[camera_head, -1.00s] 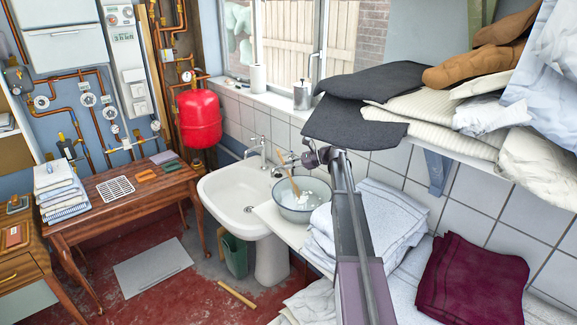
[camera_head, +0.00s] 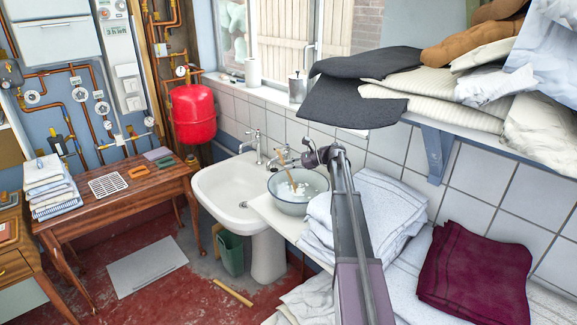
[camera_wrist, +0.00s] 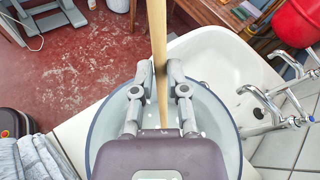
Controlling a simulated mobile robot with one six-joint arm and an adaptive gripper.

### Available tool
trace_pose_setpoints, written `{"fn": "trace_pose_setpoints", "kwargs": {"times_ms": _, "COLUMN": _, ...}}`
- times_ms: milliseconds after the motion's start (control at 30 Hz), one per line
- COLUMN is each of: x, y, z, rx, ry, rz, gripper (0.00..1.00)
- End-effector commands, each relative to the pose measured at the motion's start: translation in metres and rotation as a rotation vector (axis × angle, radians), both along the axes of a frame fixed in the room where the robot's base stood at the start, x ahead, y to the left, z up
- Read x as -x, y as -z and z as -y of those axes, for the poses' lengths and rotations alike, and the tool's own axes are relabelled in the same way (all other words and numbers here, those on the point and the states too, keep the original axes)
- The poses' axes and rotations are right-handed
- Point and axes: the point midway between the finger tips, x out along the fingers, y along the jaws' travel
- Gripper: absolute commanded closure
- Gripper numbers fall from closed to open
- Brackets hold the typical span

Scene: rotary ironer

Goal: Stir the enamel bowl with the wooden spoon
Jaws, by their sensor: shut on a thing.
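The enamel bowl (camera_head: 289,208) is grey-blue outside and stands on a white ledge beside the sink. Its inside holds something pale with white bits. My gripper (camera_head: 283,158) is above the bowl, shut on the wooden spoon (camera_head: 291,181). The spoon slants down, with its lower end inside the bowl. In the wrist view my gripper (camera_wrist: 161,78) has its two fingers on either side of the spoon's handle (camera_wrist: 157,35). The bowl's rim (camera_wrist: 95,128) shows around and below my gripper there. The spoon's lower end is hidden behind my gripper body in that view.
The white sink (camera_head: 222,182) with taps (camera_head: 257,147) adjoins the bowl's left side. Folded white towels (camera_head: 385,205) lie close on its right. A shelf with dark cloths (camera_head: 350,108) overhangs to the right. The tiled wall is behind.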

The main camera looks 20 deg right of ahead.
Motion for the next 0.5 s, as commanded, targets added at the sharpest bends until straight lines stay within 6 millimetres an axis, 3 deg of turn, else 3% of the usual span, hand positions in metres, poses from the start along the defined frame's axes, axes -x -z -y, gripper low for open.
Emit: {"fn": "trace_pose_setpoints", "kwargs": {"times_ms": 500, "x": -0.0013, "y": 0.0092, "z": 0.004, "rx": 0.0, "ry": 0.0, "rz": 0.0, "gripper": 1.0}}
